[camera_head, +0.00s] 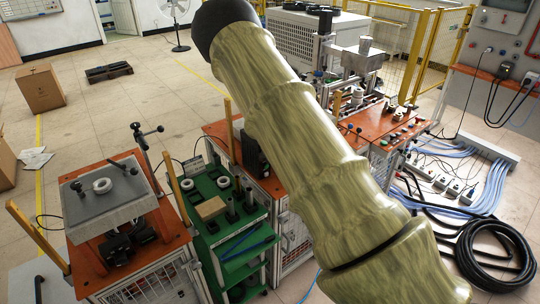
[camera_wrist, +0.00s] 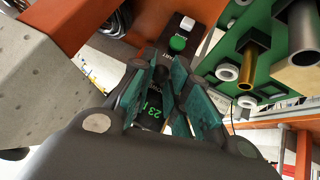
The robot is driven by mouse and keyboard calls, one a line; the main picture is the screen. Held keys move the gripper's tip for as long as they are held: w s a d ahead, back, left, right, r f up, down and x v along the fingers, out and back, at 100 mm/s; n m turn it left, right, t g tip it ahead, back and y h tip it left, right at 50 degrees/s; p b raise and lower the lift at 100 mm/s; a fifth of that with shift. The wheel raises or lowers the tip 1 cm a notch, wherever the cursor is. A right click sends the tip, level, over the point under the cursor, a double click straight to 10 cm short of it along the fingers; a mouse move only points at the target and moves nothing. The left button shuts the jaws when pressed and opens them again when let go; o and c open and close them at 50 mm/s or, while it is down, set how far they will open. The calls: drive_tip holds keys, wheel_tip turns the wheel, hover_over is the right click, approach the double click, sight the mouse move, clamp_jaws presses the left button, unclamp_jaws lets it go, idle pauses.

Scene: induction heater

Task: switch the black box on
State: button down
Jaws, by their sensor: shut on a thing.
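The black box shows in the wrist view with green digits (camera_wrist: 153,112) on its face. A green button (camera_wrist: 177,43) and a white switch (camera_wrist: 187,22) are at its far end, beyond my fingertips. My gripper (camera_wrist: 163,75) has its teal-padded fingers closed in on the box, between the display and the green button. The fingers cover much of the box's face, so the exact contact is hard to see. In the head view my arm hides the gripper, and a dark shape beside the arm cannot be told apart clearly.
A green cart (camera_head: 225,208) with rods and white rings stands close beside; it also shows in the wrist view (camera_wrist: 262,37). An orange-topped cart (camera_head: 165,240) with a grey plate (camera_head: 108,206) is at left. A black hose coil (camera_head: 490,255) lies on the floor at right.

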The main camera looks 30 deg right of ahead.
drive_tip(key=c, duration=1.3)
unclamp_jaws()
drive_tip(key=shift+d, duration=0.1)
drive_tip(key=shift+c, duration=0.2)
drive_tip(key=v, duration=1.2)
